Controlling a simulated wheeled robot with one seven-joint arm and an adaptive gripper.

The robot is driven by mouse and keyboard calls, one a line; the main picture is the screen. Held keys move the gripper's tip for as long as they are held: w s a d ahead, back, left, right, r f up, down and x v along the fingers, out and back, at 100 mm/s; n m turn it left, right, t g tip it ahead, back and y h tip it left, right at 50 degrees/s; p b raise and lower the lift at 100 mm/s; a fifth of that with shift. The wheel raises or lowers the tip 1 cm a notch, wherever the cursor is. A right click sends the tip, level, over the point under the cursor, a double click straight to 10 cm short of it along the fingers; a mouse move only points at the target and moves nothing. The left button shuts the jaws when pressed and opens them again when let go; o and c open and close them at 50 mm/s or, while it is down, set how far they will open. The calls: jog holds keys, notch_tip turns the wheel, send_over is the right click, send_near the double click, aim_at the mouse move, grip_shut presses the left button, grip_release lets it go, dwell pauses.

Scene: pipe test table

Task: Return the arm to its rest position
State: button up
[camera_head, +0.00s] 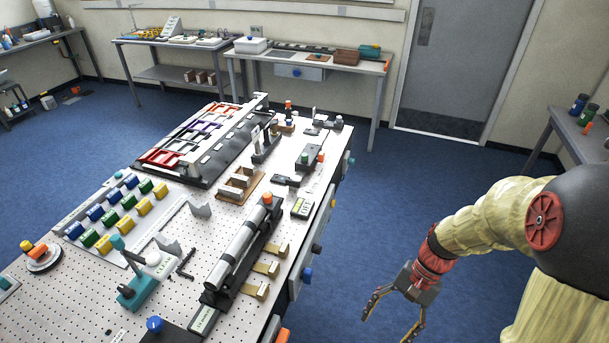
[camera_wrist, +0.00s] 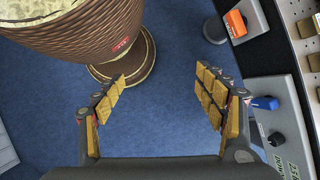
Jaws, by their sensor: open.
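My gripper (camera_head: 393,324) is at the lower right in the head view, hanging over the blue floor to the right of the pipe test table (camera_head: 120,290). Its fingers are spread apart. In the wrist view my gripper (camera_wrist: 162,100) is open, with nothing between the padded fingers but blue floor. My arm comes from the right edge of the head view and slopes down to the left, clear of the table.
The table's right side carries knobs, including a blue knob (camera_head: 307,275), which face the gripper. A pipe (camera_head: 242,245) lies in a black holder near that edge. A grey door (camera_head: 455,65) stands at the back, and a side table (camera_head: 585,135) at the right. Floor between is clear.

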jog(key=s+r+n+t+h+b, duration=0.1)
jog(key=s+r+n+t+h, duration=0.1)
jog(key=r, duration=0.8)
jog(key=s+a+r+n+t+h+b, duration=0.1)
jog(key=r+n+t, duration=0.4)
jog(key=r, duration=0.6)
jog(key=shift+s+a+r+n+t+h, duration=0.3)
jog(key=shift+s+t+h, duration=0.4)
jog(key=shift+s+t, duration=0.35)
jog(key=shift+c, duration=1.1)
